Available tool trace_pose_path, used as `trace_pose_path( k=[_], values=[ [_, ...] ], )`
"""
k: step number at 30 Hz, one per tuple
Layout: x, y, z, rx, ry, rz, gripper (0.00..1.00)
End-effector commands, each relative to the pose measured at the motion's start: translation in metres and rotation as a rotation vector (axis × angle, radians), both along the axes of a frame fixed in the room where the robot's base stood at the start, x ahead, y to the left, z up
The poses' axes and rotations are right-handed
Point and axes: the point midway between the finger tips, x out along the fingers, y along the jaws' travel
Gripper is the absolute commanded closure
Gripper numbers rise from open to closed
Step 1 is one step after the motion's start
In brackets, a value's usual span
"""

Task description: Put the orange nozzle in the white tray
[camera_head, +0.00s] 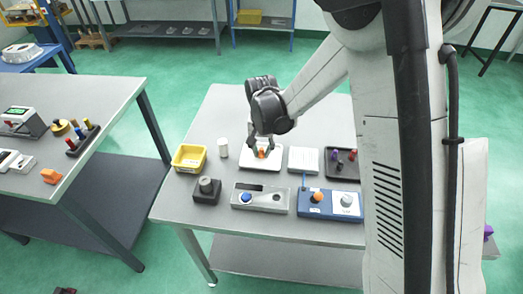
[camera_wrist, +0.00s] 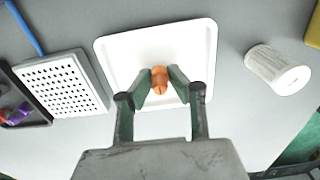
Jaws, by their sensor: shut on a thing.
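The orange nozzle (camera_wrist: 159,79) is between the two fingertips of my gripper (camera_wrist: 161,88), which is shut on it. It shows in the head view (camera_head: 261,153) as a small orange spot below my gripper (camera_head: 262,146). The white tray (camera_wrist: 115,48) is a shallow square with a raised rim. It lies directly under the nozzle and the fingertips, and in the head view (camera_head: 246,164) it sits near the middle of the table. I cannot tell whether the nozzle touches the tray floor. The fingers hide part of the nozzle and tray.
A white cylinder (camera_wrist: 278,70) stands right of the tray in the wrist view. A perforated white block (camera_wrist: 62,84) lies to the left, beside a dark tray (camera_head: 342,173) of small parts. A yellow bin (camera_head: 189,158), a grey fixture (camera_head: 260,206) and a blue fixture (camera_head: 330,211) are nearby.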

Motion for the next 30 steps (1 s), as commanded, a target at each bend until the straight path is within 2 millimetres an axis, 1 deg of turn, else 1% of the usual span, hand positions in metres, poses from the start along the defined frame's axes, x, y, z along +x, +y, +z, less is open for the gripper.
trace_pose_path(
  k=[5,6,9,17,21,23,26,30],
  values=[
    [0.000,0.000,-0.004,0.000,0.000,0.000,0.97],
    [0.000,0.000,-0.003,0.000,0.000,0.000,0.78],
    [0.000,0.000,-0.003,0.000,0.000,0.000,0.64],
    [0.000,0.000,-0.002,0.000,0.000,0.000,0.64],
    [0.000,0.000,0.003,0.000,0.000,0.000,0.64],
    [0.000,0.000,0.009,0.000,0.000,0.000,0.64],
    [0.000,0.000,0.026,0.000,0.000,0.000,0.64],
    [0.000,0.000,0.055,0.000,0.000,0.000,0.64]
  ],
)
